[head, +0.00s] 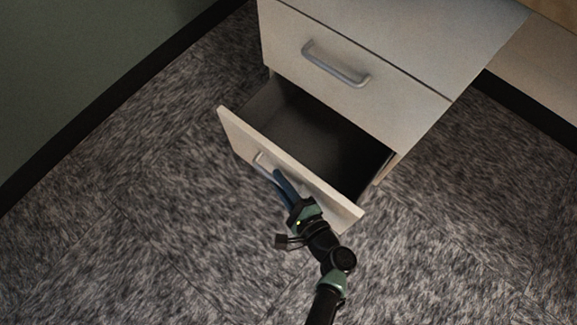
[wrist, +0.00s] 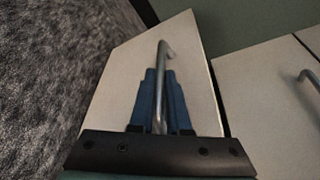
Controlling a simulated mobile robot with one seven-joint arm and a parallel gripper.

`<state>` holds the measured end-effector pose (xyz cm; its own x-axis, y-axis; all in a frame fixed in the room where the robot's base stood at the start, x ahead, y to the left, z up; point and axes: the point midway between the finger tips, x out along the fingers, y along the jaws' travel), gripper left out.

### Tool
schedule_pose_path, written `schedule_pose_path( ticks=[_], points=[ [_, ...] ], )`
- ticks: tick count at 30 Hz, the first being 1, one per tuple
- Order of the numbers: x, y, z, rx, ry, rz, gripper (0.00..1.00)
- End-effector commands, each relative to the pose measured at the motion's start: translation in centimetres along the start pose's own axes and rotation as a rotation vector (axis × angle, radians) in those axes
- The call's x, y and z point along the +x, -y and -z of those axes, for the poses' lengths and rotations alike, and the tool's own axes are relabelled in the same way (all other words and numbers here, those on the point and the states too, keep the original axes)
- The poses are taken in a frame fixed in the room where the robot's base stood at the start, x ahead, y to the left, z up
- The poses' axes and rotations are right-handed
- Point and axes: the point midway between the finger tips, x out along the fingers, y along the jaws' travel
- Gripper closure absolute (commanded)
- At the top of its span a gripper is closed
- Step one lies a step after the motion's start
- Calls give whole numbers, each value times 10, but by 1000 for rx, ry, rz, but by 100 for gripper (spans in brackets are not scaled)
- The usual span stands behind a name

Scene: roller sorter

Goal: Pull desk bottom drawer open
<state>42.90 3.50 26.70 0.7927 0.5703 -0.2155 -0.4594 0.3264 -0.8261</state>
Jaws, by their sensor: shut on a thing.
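The desk's bottom drawer (head: 340,205) stands pulled out from the white cabinet, and its dark, empty-looking inside (head: 315,135) shows in the head view. Its metal bar handle (head: 262,164) is on the front panel. My gripper (head: 279,175) is at the handle, with its blue fingers shut on the bar. In the wrist view the handle (wrist: 162,60) runs between the blue fingers of my gripper (wrist: 160,80), and the pale drawer front (wrist: 195,60) lies behind it. Part of the handle is hidden by the fingers.
The upper drawer (head: 375,95) is closed, with its own handle (head: 335,65); that handle also shows in the wrist view (wrist: 308,76). Grey carpet (head: 130,200) in front and to the left is clear. A green wall (head: 90,70) stands at the left.

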Motion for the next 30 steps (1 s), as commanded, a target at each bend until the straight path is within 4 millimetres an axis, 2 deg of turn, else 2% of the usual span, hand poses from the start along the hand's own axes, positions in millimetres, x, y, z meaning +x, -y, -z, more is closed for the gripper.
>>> schedule_pose_path(
  ticks=[18, 30],
  points=[
    [-34, -60, -80, 5, -6, -1, 100],
    [-43, -77, -103, 3, -5, -1, 100]
  ],
)
